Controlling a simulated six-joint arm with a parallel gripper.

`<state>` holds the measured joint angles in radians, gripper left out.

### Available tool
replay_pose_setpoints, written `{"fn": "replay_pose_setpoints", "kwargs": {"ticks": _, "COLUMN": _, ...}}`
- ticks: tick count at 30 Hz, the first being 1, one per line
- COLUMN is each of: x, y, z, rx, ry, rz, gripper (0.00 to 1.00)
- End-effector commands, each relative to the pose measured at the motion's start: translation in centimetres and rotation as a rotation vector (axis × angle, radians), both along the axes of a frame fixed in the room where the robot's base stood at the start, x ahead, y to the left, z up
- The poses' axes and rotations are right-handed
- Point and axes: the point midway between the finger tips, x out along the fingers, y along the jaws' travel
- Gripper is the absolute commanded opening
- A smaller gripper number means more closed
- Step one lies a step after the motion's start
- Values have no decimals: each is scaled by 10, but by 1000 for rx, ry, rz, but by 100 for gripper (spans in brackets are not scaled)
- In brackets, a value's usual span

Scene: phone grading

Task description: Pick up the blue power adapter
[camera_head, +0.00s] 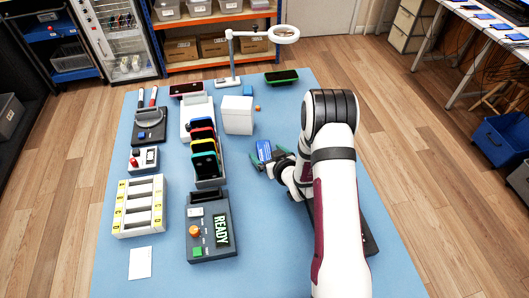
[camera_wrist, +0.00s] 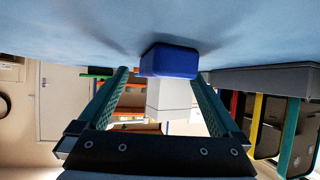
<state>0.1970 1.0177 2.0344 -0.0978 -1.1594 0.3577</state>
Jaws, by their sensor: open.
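The blue power adapter (camera_head: 264,150) is a small blue block on the light blue mat, right of the phone rack in the head view. In the wrist view, which looks upside down, the adapter (camera_wrist: 170,60) sits at the mat, between and around the level of the fingertips. My gripper (camera_head: 268,158) reaches in low over the mat from the right. Its two green fingers are apart in the wrist view (camera_wrist: 162,78), one on each side of the adapter. I cannot tell whether either finger touches it.
A white box (camera_head: 238,115) stands behind the adapter. A rack of coloured phones (camera_head: 205,148) is to the left, with a READY device (camera_head: 210,230) in front of it. A ring lamp (camera_head: 285,34) stands at the back. The mat (camera_head: 275,245) is clear in front of my gripper.

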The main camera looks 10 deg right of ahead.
Motion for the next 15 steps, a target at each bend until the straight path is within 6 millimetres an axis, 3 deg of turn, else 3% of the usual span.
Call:
{"fn": "replay_pose_setpoints", "kwargs": {"ticks": 7, "x": 3, "y": 1, "z": -2, "rx": -1, "ry": 1, "rz": -1, "gripper": 98}}
{"fn": "replay_pose_setpoints", "kwargs": {"ticks": 15, "x": 3, "y": 1, "z": -2, "rx": -1, "ry": 1, "rz": -1, "gripper": 49}}
